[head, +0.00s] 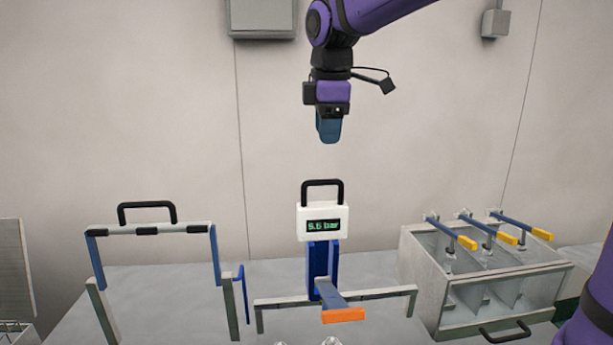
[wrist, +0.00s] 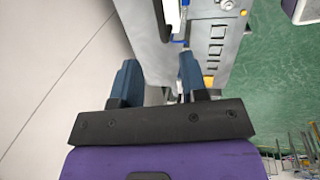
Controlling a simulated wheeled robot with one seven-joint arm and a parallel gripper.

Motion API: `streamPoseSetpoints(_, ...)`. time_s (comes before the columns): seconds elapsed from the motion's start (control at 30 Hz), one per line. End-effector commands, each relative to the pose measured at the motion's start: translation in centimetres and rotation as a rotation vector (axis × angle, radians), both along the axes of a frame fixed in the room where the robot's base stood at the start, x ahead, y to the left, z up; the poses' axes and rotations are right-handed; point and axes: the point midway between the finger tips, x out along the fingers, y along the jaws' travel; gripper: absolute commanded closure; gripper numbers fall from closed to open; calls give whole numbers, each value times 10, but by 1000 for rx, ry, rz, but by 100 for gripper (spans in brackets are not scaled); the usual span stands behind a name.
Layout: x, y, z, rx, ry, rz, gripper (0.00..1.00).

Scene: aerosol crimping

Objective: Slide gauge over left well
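The gauge (head: 323,224) is a white box with a green-lit display reading about 9.6 bar and a black handle (head: 322,184) on top. It sits upright on a blue post (head: 320,263) behind a grey crossbar (head: 385,293), near the bar's middle. My gripper (head: 328,140) hangs above the gauge, pointing down, with a clear gap to the handle. In the wrist view my gripper (wrist: 157,72) has its two blue fingers apart with nothing between them. A white piece at that view's top edge may be the gauge. I cannot make out the left well.
An orange-tipped lever (head: 343,315) juts forward below the gauge. A grey frame with a black handle (head: 147,212) stands left. A grey box (head: 505,285) with several yellow-tipped levers stands right.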

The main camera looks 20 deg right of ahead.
Motion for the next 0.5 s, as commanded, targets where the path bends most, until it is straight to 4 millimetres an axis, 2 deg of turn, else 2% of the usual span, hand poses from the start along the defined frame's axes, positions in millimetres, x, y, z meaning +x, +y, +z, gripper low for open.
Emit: streamPoseSetpoints(0.5,14,-3,-80,0,3,-2,60)
